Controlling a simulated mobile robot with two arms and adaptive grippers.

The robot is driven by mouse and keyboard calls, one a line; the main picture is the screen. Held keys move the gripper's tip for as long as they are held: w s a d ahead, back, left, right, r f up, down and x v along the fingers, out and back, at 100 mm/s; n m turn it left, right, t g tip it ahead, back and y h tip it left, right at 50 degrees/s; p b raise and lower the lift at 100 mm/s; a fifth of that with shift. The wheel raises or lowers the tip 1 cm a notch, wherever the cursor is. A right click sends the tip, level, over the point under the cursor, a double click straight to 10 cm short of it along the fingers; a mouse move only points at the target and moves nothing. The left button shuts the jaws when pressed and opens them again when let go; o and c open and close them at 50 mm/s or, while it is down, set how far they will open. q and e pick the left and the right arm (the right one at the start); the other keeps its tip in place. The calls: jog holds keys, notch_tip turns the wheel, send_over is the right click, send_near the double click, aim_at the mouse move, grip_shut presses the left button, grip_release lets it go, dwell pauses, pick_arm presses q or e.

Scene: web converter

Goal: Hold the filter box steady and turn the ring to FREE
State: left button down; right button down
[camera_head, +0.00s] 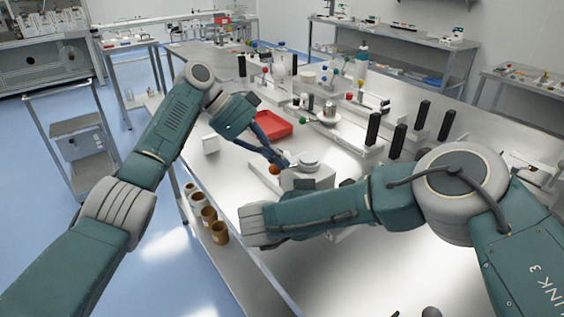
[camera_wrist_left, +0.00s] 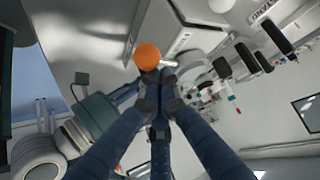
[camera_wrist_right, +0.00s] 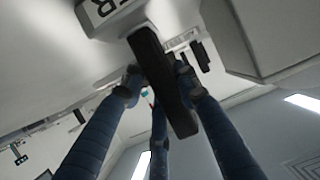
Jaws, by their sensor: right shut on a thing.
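The pale filter box (camera_head: 308,179) stands on the steel table, with a round light-grey ring (camera_head: 310,162) on top. An orange ball knob (camera_head: 274,170) shows at its left; in the left wrist view the orange ball (camera_wrist_left: 147,56) sits by a short pale rod. My left gripper (camera_head: 285,161) is beside the ring; its fingers (camera_wrist_left: 160,90) are drawn close together just below the ball, with nothing clearly between them. My right gripper (camera_wrist_right: 158,88) is shut on a black handle (camera_wrist_right: 150,50) of a pale body lettered "ER". My right forearm hides that grip in the head view.
A red tray (camera_head: 268,125) lies behind my left gripper. Several brown cups (camera_head: 209,216) line the lower front ledge. Black upright handles (camera_head: 372,128) and bench fixtures stand to the right and behind.

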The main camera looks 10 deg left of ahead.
pick_arm(q)
jog(key=shift+w+a+f, duration=0.35)
jog(key=shift+a, duration=0.1)
pick_arm(e)
jog(key=shift+s+d+f, duration=0.15)
jog(key=shift+f, duration=0.3)
pick_arm(q)
jog(key=shift+a+r, duration=0.25)
jog(key=v, duration=1.1)
jog(key=shift+s+r, duration=0.2)
jog(key=shift+r, duration=0.3)
jog(key=shift+w+d+f, duration=0.15)
pick_arm(e)
jog(key=shift+r, duration=0.25)
jog(key=c, duration=1.5)
grip_release()
pick_arm(q)
jog(key=shift+w, duration=0.1)
pick_arm(e)
jog(key=shift+o, duration=1.4)
jog(key=shift+w+r, duration=0.15)
jog(key=shift+w, duration=0.15)
